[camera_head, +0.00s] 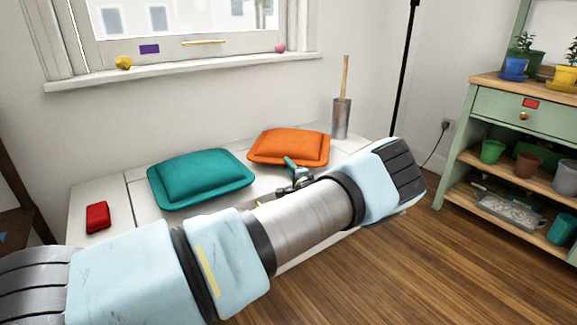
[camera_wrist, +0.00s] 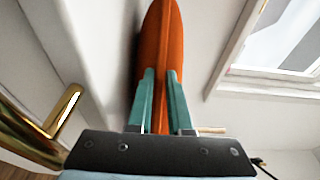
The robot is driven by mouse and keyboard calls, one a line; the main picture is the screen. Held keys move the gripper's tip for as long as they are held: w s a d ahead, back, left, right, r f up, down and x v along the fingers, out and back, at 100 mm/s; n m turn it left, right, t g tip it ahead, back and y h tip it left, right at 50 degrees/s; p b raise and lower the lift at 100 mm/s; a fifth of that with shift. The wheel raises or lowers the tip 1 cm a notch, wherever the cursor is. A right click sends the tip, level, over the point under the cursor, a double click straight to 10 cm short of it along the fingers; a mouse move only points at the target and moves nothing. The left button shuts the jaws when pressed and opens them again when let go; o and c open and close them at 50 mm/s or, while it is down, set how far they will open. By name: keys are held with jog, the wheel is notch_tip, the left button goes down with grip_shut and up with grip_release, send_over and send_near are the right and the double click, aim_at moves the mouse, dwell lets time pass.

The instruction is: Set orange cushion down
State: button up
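The orange cushion (camera_head: 290,146) lies flat, or nearly flat, at the white bench top (camera_head: 130,195), below the window. Whether its whole underside touches the bench cannot be told. My gripper (camera_head: 291,163) is at the cushion's near edge, partly hidden behind my arm. In the wrist view, the teal fingers of my gripper (camera_wrist: 159,75) stand on both sides of the orange cushion (camera_wrist: 160,35) and appear closed on its edge. The cushion is seen edge-on there, with the pale bench surface close on its left.
A teal cushion (camera_head: 200,178) lies left of the orange one. A red object (camera_head: 97,217) is at the bench's left end. A metal cylinder with a wooden stick (camera_head: 341,117) stands right of the orange cushion. A green shelf (camera_head: 490,103) with pots is at right.

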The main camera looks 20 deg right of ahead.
jog(key=o, duration=0.3)
jog(key=shift+o, duration=0.2)
jog(key=shift+r, duration=0.2)
jog(key=s+p, duration=0.2)
jog(key=s, duration=1)
jog(key=shift+a, duration=0.25)
jog(key=shift+f, duration=0.1)
